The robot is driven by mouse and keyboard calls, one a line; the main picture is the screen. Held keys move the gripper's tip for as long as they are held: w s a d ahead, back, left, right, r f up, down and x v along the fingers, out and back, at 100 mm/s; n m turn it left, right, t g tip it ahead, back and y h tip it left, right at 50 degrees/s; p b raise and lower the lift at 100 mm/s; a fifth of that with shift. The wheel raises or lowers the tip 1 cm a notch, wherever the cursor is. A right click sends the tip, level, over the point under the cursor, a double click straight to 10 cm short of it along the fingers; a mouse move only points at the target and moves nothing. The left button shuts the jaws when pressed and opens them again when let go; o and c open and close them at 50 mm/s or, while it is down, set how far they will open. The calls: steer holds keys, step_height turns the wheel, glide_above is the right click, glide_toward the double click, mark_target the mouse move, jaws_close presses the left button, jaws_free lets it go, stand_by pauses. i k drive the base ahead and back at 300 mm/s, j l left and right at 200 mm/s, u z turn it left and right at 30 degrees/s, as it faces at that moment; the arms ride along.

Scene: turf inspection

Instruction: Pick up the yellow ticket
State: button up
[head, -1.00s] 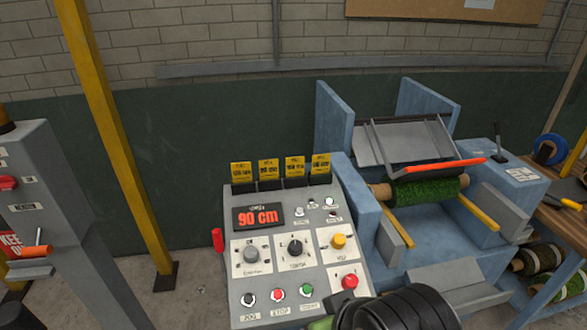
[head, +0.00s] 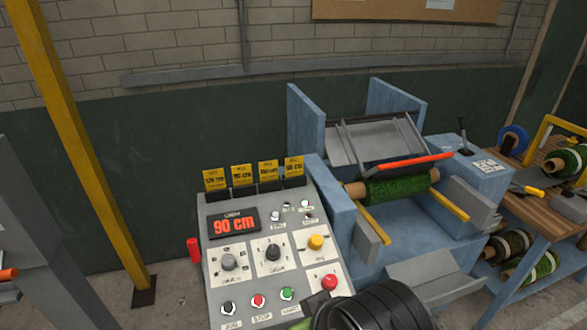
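Several yellow tickets stand in a row in black holders along the top edge of the grey control console. The leftmost ticket (head: 215,179) appears to read 120 cm, and the second ticket (head: 242,175) reads 90 cm. The third ticket (head: 268,171) has print too small to read surely. The rightmost ticket (head: 293,166) is also hard to read. The console display (head: 234,223) reads 90 cm in red. A black ribbed part of my arm shows at the bottom edge, in front of the console's lower right. My gripper's fingers are not in view.
The grey console (head: 215,285) carries knobs and buttons below the tickets. A blue machine (head: 405,245) with a green turf roll (head: 398,188) stands to its right. A yellow post (head: 85,140) rises at left. A wooden bench (head: 540,215) with turf rolls is at right.

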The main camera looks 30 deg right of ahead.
mark_target(242, 175)
steer(key=i+u, duration=0.1)
steer(key=u, duration=0.35)
steer(key=i+j+u, duration=0.1)
steer(key=u, duration=0.3)
steer(key=i+u, duration=0.15)
steer(key=u, duration=0.3)
